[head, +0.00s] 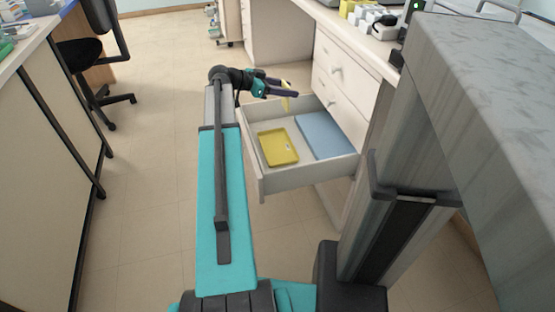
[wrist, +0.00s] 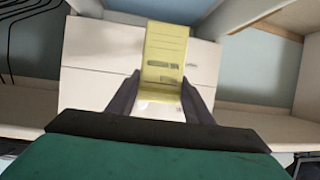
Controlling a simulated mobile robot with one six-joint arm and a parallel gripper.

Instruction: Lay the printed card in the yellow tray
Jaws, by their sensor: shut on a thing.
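The yellow tray (head: 279,147) lies in the open drawer, on its left side in the head view. My gripper (head: 291,94) is above the drawer, just beyond the tray. It is shut on the printed card (wrist: 165,55), a pale yellow card with printed lines. In the wrist view the card stands out between the two dark fingers (wrist: 166,98). In the head view the card (head: 286,103) shows as a small yellow piece at the fingers, above and apart from the tray. The tray looks empty.
A blue flat item (head: 325,136) lies in the drawer, right of the tray. The open drawer (head: 308,176) juts from a white cabinet (head: 341,75). A bench (head: 60,130) stands at the left, with a black chair (head: 85,60) beyond it. The floor between is clear.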

